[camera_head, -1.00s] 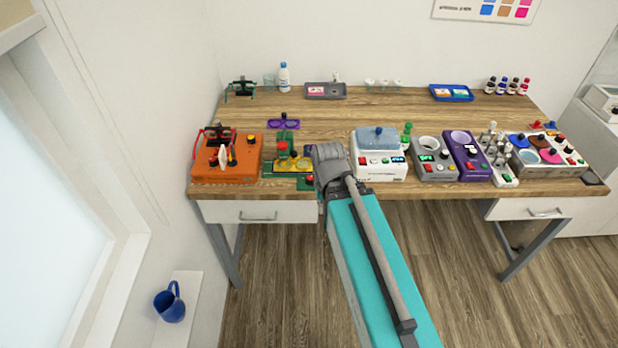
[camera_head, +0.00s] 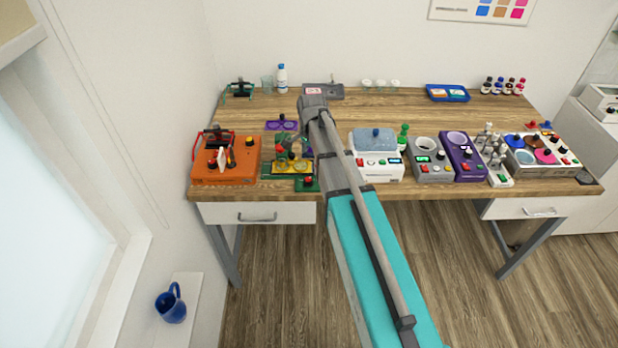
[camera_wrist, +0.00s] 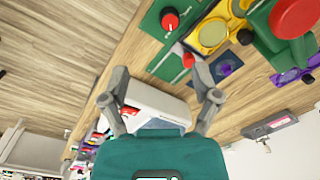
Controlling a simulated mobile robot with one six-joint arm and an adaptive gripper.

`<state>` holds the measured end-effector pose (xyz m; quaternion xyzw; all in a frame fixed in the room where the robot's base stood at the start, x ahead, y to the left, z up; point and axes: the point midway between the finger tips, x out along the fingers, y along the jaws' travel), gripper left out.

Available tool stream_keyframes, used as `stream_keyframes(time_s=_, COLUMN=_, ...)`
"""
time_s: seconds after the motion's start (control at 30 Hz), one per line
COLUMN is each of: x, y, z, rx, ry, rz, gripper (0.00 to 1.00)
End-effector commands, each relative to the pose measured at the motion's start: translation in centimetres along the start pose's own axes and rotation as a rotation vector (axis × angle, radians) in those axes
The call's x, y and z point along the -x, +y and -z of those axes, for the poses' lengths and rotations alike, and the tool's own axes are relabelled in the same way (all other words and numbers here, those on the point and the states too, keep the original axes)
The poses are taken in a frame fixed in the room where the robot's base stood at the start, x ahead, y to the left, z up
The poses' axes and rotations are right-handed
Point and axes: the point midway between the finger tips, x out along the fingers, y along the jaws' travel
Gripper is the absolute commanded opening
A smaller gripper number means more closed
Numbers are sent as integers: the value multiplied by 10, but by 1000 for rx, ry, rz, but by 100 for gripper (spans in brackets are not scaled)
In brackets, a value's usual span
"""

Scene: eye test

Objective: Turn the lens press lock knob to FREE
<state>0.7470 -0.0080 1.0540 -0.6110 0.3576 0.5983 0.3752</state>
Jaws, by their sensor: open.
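The green-and-yellow press (camera_head: 287,165) stands near the table's front, left of my arm; I take it for the lens press. In the wrist view its yellow plate (camera_wrist: 212,33) and a large red round top (camera_wrist: 296,14) show at upper right. A red knob (camera_wrist: 169,19) sits on a green panel at the top; its markings are too small to read. This knob also shows in the head view (camera_head: 308,181). A second red piece (camera_wrist: 188,60) is closer to my right finger. My gripper (camera_wrist: 158,68) is open and empty, apart from the knob in the picture.
An orange device (camera_head: 226,160) stands left of the press, and a purple holder (camera_head: 281,126) lies behind it. A white device (camera_head: 376,166) stands right of my arm, with several more devices further right.

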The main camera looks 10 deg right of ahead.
Motion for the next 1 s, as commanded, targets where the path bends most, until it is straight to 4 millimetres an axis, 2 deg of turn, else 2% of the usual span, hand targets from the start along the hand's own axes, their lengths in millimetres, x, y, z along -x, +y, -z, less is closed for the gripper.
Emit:
stream_keyframes(time_s=0.03, x=1, y=-8, z=5, rx=-32, ry=0, rz=1, gripper=80)
stream_keyframes(time_s=0.2, x=1, y=-15, z=9, rx=-95, ry=0, rz=3, gripper=80)
stream_keyframes(time_s=0.67, x=0, y=-15, z=9, rx=-98, ry=0, rz=3, gripper=80)
stream_keyframes(time_s=1.0, x=-16, y=-15, z=9, rx=-97, ry=0, rz=3, gripper=80)
